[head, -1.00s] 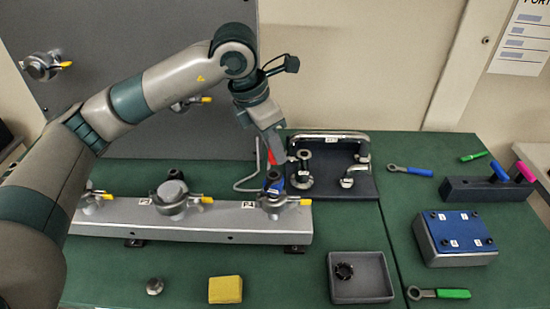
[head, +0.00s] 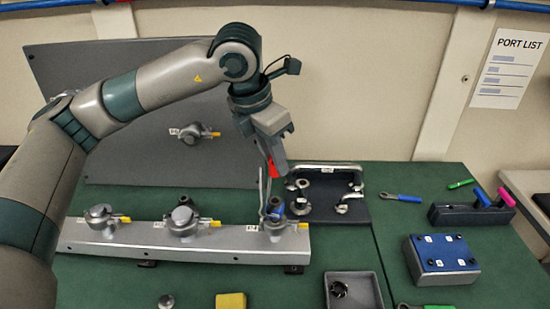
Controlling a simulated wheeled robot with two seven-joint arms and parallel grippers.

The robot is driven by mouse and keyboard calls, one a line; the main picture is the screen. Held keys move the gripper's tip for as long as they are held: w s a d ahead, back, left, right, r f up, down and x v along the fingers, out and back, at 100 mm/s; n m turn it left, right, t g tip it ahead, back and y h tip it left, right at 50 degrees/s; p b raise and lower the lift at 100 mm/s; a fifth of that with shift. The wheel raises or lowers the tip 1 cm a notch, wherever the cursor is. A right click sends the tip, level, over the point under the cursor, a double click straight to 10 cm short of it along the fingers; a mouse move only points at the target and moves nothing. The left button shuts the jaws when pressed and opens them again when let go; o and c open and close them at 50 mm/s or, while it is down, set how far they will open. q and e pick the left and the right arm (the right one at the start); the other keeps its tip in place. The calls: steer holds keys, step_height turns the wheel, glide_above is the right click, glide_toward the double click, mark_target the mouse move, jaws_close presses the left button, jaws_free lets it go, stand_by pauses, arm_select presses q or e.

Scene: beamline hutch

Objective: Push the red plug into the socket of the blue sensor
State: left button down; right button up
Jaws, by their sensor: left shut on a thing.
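The blue sensor (head: 276,208) stands upright on the right-hand fitting of a long grey rail (head: 200,242). My left gripper (head: 273,172) reaches down from above, just over and behind the sensor. It is shut on the red plug (head: 273,169), of which only a small red part shows between gripper and sensor. A thin grey strand (head: 262,185) runs down beside the plug toward the sensor. The plug looks apart from the sensor, and the sensor's socket cannot be made out. My right gripper is out of view.
Right of the sensor is a dark plate (head: 325,207) with metal handles and fittings. A grey tray (head: 368,290) and a yellow block (head: 231,301) lie in front. A blue-topped box (head: 442,255) stands at right. Green table is bare between them.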

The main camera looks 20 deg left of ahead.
mark_target(272, 176)
arm_select(q)
steer(key=shift+f, duration=0.15)
steer(key=shift+f+b, duration=0.65)
steer(key=shift+f, duration=2.55)
steer(key=shift+w+f+b, duration=0.1)
steer(key=shift+f+b, duration=0.4)
steer(key=shift+b, duration=0.05)
steer(key=c, duration=1.5)
jaws_free()
steer(key=shift+r, duration=0.1)
